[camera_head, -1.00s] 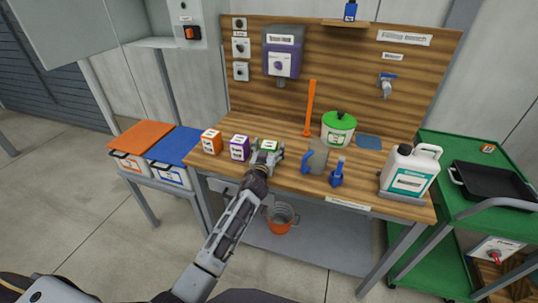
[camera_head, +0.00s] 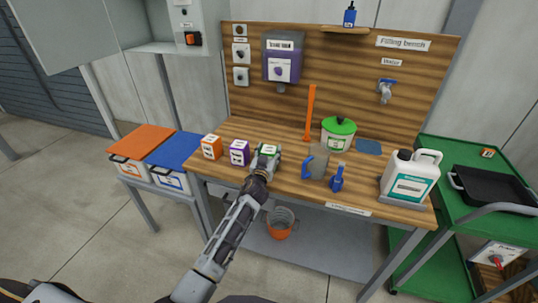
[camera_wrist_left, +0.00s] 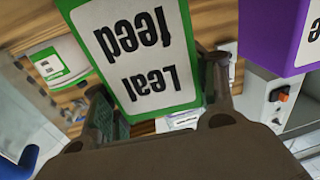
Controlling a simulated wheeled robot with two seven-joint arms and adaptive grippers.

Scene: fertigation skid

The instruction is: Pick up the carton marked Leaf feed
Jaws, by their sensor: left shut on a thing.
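My right gripper is not in view.
A purple carton (camera_head: 239,152) and an orange carton (camera_head: 212,147) stand just left on the bench (camera_head: 285,180). A grey jug (camera_head: 318,163), blue bottle (camera_head: 337,178), green-lidded tub (camera_head: 338,135) and white canister (camera_head: 409,176) stand to the right.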

